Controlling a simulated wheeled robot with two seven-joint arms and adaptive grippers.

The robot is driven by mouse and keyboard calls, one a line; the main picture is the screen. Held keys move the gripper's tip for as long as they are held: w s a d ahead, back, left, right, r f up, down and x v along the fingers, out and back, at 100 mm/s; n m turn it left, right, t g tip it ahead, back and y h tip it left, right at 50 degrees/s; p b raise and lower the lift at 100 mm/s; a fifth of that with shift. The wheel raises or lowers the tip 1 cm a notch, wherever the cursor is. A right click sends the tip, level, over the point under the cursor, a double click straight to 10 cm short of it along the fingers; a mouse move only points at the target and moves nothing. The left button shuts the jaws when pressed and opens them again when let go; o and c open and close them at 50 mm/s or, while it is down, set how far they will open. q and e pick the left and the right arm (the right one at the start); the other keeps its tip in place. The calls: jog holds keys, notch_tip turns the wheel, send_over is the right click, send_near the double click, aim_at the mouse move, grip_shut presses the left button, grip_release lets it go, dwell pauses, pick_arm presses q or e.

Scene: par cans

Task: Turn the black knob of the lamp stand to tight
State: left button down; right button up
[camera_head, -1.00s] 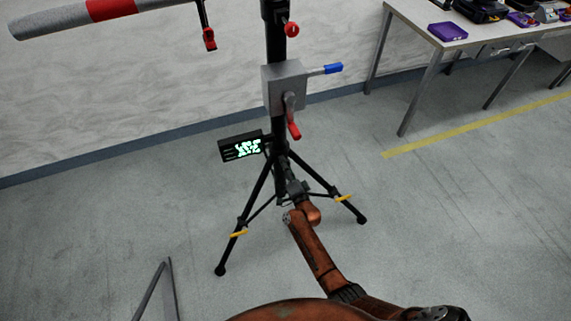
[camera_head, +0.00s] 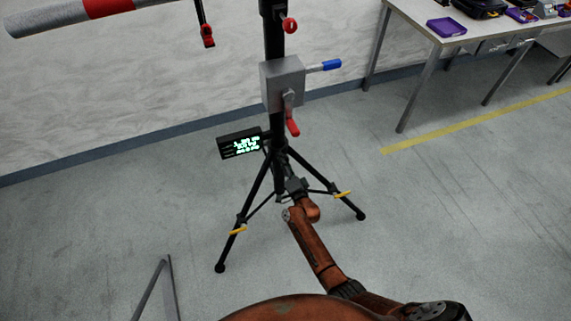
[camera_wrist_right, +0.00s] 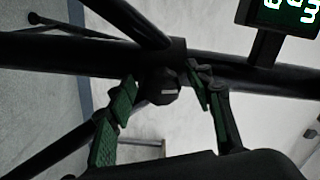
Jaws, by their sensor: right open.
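The lamp stand (camera_head: 276,135) is a black post on spread tripod legs, in the middle of the head view. Its black knob (camera_wrist_right: 163,89) shows in the right wrist view, on the dark post, with a small pale mark on its face. My right gripper (camera_wrist_right: 161,92) is open, its green-padded fingers on either side of the knob. I cannot tell whether a pad touches it. In the head view the right gripper (camera_head: 293,184) is low at the post, between the legs, and the knob is hidden. My left gripper is not in view.
A grey box (camera_head: 283,84) with a red-ended crank and a blue handle is on the post. A small lit display (camera_head: 240,145) is beside the post. A table (camera_head: 421,24) with purple trays stands at the upper right.

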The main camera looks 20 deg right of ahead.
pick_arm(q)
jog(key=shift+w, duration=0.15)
pick_arm(e)
jog(key=s, duration=1.2)
jog(key=shift+d, duration=0.2)
jog(key=s+d+f+n+g+p, duration=0.3)
jog(key=s+f+n+g+p, duration=0.5)
jog(key=s+f, duration=1.9)
pick_arm(q)
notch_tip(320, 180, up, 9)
jog(key=p, duration=0.3)
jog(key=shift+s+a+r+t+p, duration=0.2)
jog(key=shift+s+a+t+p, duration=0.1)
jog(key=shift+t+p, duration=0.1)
pick_arm(e)
jog(key=s+d+f+n+g, duration=0.2)
jog(key=s+f+g, duration=0.1)
jog(key=s, duration=1)
jog(key=s+d+f+n+g, duration=0.2)
jog(key=s+d+f+g, duration=0.1)
jog(key=s, duration=1.1)
jog(key=s+d+f+n+g, duration=0.2)
jog(key=s+d+f+g, duration=0.1)
jog(key=s, duration=1)
jog(key=shift+s+f+n+g+h, duration=0.3)
jog(key=shift+f+n+h, duration=0.1)
jog(key=shift+f, duration=0.05)
jog(key=shift+c, duration=0.2)
